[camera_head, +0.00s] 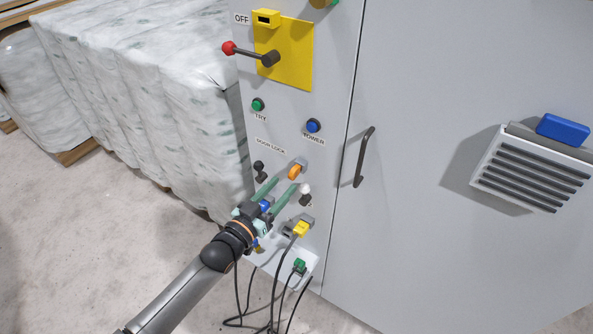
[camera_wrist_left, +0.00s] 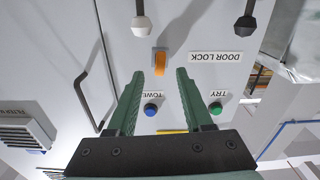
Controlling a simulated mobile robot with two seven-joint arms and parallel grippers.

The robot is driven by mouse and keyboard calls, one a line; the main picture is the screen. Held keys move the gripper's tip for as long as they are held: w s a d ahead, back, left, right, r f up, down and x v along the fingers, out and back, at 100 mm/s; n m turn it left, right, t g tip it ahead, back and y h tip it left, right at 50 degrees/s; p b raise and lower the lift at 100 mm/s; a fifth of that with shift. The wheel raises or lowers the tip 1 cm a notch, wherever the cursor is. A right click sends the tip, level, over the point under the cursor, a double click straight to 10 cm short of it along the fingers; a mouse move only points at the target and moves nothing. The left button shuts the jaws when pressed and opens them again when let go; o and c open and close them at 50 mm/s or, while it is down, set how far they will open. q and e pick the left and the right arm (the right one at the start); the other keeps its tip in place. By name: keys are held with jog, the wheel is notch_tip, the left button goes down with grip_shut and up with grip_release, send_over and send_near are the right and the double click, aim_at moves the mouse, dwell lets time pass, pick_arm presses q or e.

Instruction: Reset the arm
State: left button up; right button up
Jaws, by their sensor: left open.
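My left arm (camera_head: 190,290) reaches in from the bottom left toward the panel of a grey cabinet. My left gripper (camera_head: 284,184) is open, its two green fingers pointing at the panel. Nothing shows between the fingers. In the left wrist view, the fingertips (camera_wrist_left: 160,76) are spread just below an orange switch (camera_wrist_left: 160,63) in the picture, which lies between their lines. The switch also shows in the head view (camera_head: 295,171), just beyond the tips. I cannot tell the exact gap to the panel. My right gripper is out of view.
A black toggle (camera_head: 260,167) and a white-tipped toggle (camera_head: 305,190) flank the fingers. A yellow plug (camera_head: 301,229) with cables is below. A red-knobbed lever (camera_head: 230,48), green button (camera_head: 257,105) and blue button (camera_head: 313,126) sit higher. A door handle (camera_head: 364,157) is right; wrapped bales (camera_head: 150,80) stand left.

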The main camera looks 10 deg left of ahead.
pick_arm(q)
jog(key=v, duration=0.8)
jog(key=s+d+f+n+g+y, duration=0.1)
jog(key=s+f+g+y, duration=0.3)
jog(key=s+f, duration=1.2)
jog(key=s+g, duration=0.2)
jog(key=g, duration=0.1)
jog(key=shift+d+g, duration=0.35)
jog(key=shift+g, duration=0.05)
jog(key=shift+f, duration=0.1)
